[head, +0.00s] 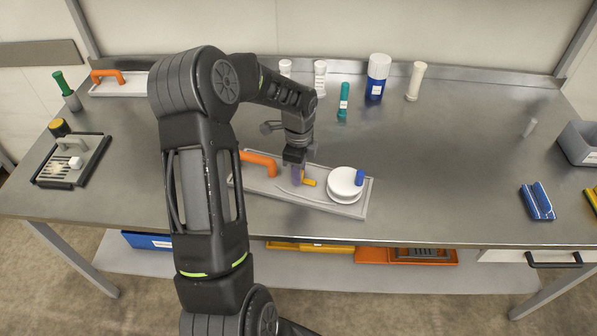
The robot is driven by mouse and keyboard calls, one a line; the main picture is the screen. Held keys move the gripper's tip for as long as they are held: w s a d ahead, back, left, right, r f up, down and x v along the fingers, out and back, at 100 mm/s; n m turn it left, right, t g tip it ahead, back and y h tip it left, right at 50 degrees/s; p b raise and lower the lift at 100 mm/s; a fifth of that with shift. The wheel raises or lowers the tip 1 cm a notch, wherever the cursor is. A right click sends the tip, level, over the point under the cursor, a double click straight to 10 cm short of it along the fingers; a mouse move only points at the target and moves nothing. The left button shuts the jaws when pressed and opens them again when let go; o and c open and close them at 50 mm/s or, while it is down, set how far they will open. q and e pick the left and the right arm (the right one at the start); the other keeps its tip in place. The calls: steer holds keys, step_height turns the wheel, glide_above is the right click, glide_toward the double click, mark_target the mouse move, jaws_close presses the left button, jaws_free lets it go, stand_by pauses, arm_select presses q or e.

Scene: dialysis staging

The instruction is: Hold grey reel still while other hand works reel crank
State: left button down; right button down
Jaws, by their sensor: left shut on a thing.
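A pale grey-white reel (342,188) with a blue crank knob (360,177) sits at the right end of a light grey board (348,210) near the table's front edge. An orange handle (259,162) stands on the board's left end. My left gripper (296,173) points down over the middle of the board, left of the reel and apart from it. It is shut on a small purple piece (297,175), partly hidden by the jaws. A yellow piece (309,182) shows just right of it. My right gripper is not in view.
White-capped bottles (378,78) and a teal tube (343,102) stand at the back. A dark tray (72,160) is at the left, a blue item (537,201) and a grey bin (580,143) at the right.

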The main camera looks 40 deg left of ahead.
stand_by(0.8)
arm_select(q)
steer(key=c, duration=1.2)
jaws_free()
steer(key=shift+o, duration=0.2)
steer(key=shift+r, duration=0.1)
step_height(320, 180, up, 12)
steer(key=shift+c, duration=0.4)
steer(key=s+a+n+p, duration=0.1)
steer(key=s+a, duration=0.1)
steer(key=a, duration=0.2)
steer(key=s+a+n+p, duration=0.1)
steer(key=s+a, duration=0.1)
steer(key=a, duration=0.2)
steer(key=s+a+n+p, duration=0.1)
steer(key=s+a+p, duration=0.1)
steer(key=a, duration=0.2)
steer(key=shift+f, duration=0.3)
steer(key=shift+w, duration=0.45)
